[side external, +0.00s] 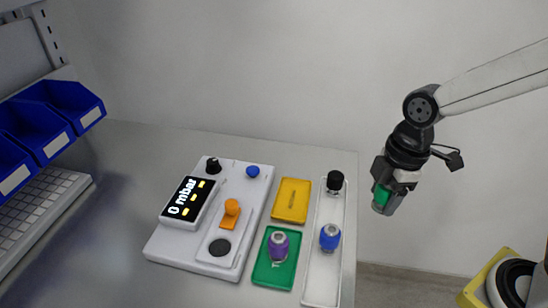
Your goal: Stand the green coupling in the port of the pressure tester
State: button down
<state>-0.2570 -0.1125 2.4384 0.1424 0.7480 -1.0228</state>
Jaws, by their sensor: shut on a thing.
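My gripper (386,196) is shut on the green coupling (381,194), high at the right of the side view, out past the table's right edge. Only part of the coupling shows between the fingers; the rest is hidden. The pressure tester (255,200) is a white box on the table, left of my gripper. Its tilted display (188,200) reads 0 mbar. A raised white block on it carries an orange piece (231,209) and a dark round spot (219,247); I cannot tell whether that spot is the port.
A yellow tray (291,200) is right of the tester. A green tray (262,275) holds a purple coupling (278,246). A long white tray (322,286) holds a black-topped part (335,182) and a blue coupling (330,236). Blue bins (35,125) stand far left.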

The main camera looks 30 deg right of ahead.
jog(key=w+a+r, duration=0.1)
jog(key=w+a, duration=1)
jog(key=a, duration=0.1)
send_over(217, 249)
jog(key=f, duration=0.2)
jog(key=shift+d, duration=0.15)
jog(key=shift+f, duration=0.15)
jog(key=shift+f, duration=2.25)
jog(key=shift+f, duration=2.35)
dwell(0.6)
jog(key=shift+c, duration=0.2)
grip_release()
jog(key=shift+o, duration=0.2)
